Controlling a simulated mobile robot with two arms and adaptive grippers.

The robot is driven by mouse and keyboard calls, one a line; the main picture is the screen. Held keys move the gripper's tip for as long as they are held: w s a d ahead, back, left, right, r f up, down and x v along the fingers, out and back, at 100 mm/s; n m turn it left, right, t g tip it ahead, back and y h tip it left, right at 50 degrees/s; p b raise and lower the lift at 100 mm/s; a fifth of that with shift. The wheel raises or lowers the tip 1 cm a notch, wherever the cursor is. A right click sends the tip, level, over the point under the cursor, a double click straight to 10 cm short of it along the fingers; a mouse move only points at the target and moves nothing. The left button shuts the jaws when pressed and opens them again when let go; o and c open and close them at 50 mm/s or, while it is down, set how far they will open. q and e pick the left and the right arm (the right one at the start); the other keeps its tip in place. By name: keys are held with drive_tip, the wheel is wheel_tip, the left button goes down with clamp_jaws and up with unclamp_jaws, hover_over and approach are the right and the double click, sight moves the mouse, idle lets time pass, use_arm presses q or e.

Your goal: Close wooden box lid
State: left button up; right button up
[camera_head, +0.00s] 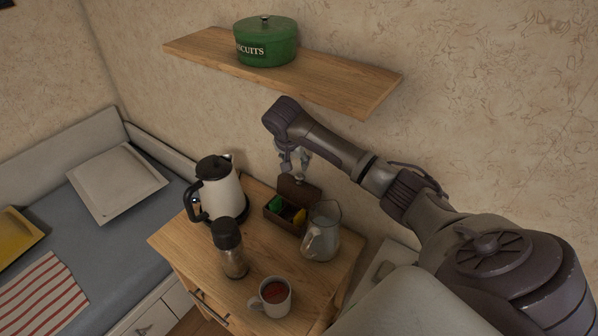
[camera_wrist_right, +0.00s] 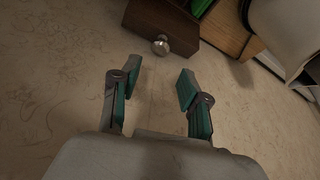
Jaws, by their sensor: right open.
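A dark wooden box (camera_head: 272,214) stands on the small wooden cabinet, near the wall. Its lid (camera_head: 298,191) is up at the back, and green and yellow packets show inside. In the right wrist view the dark lid (camera_wrist_right: 158,28) shows at the top with a round metal knob (camera_wrist_right: 161,46). My right gripper (camera_head: 293,168) hangs above and behind the box, near the wall. In the wrist view its two fingers (camera_wrist_right: 152,92) are spread, with nothing between them, and the knob lies beyond the tips. My left gripper is not in view.
A white kettle (camera_head: 222,192) stands left of the box and a glass pitcher (camera_head: 321,236) right of it. A jar with a dark lid (camera_head: 233,258) and a mug (camera_head: 274,296) stand in front on the cabinet (camera_head: 196,262). A shelf (camera_head: 330,82) with a green biscuit tin (camera_head: 268,45) is above.

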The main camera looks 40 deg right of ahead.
hover_over(300, 176)
drive_tip(key=s+a, duration=0.2)
wheel_tip(300, 176, down, 4)
drive_tip(key=x, duration=0.5)
drive_tip(key=shift+w+f, duration=0.15)
drive_tip(key=shift+w, duration=0.15)
drive_tip(key=shift+w+d+f, duration=0.1)
drive_tip(key=shift+f, duration=0.2)
drive_tip(key=c, duration=0.8)
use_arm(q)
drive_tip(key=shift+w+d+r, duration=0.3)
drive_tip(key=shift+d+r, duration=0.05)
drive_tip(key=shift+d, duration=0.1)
use_arm(e)
clamp_jaws()
